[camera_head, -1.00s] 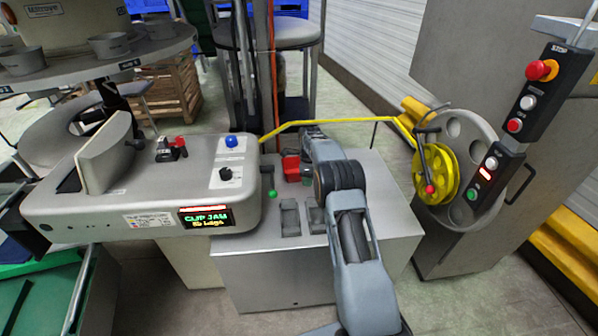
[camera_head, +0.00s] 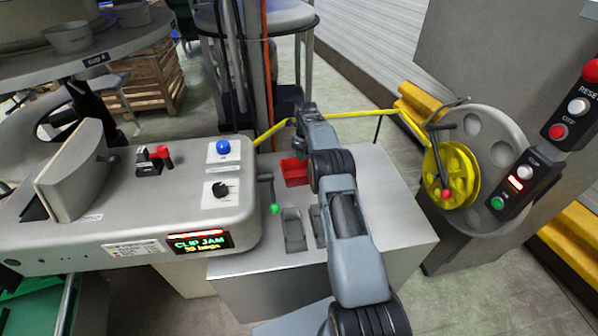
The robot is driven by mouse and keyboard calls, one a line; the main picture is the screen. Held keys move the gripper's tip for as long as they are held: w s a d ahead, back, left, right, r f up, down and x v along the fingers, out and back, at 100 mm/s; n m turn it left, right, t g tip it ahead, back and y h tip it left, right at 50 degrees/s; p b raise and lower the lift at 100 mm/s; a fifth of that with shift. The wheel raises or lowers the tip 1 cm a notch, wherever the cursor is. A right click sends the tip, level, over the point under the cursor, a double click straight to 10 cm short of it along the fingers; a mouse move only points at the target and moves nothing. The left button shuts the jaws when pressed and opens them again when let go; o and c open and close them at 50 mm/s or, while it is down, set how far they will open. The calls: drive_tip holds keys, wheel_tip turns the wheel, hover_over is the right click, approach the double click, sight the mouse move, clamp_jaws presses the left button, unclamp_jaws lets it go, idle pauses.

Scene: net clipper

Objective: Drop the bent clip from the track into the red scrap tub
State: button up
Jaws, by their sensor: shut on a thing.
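My gripper (camera_head: 301,121) is at the far end of my arm, beside the yellow track (camera_head: 270,132) at the back of the grey cabinet. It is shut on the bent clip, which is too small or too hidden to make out. The red scrap tub (camera_head: 293,172) stands open on the cabinet top, in front of my gripper and left of my arm's elbow. The tub's right side is close to my arm in the picture. Its inside shows only in part.
The grey machine (camera_head: 130,200) at left has a screen (camera_head: 201,242) reading CLIP JAM. A green-knobbed lever (camera_head: 275,209) and grey slotted blocks (camera_head: 293,229) stand in front of the tub. A yellow reel (camera_head: 452,175) is at right. The cabinet top right of my arm is clear.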

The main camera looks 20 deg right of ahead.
drive_tip(key=shift+a+f+b, duration=0.2)
drive_tip(key=shift+f+b, duration=1.35)
drive_tip(key=shift+f, duration=1.2)
drive_tip(key=o, duration=1)
wheel_tip(320, 180, up, 14)
drive_tip(key=shift+f+p, duration=0.1)
drive_tip(key=shift+p, duration=0.95)
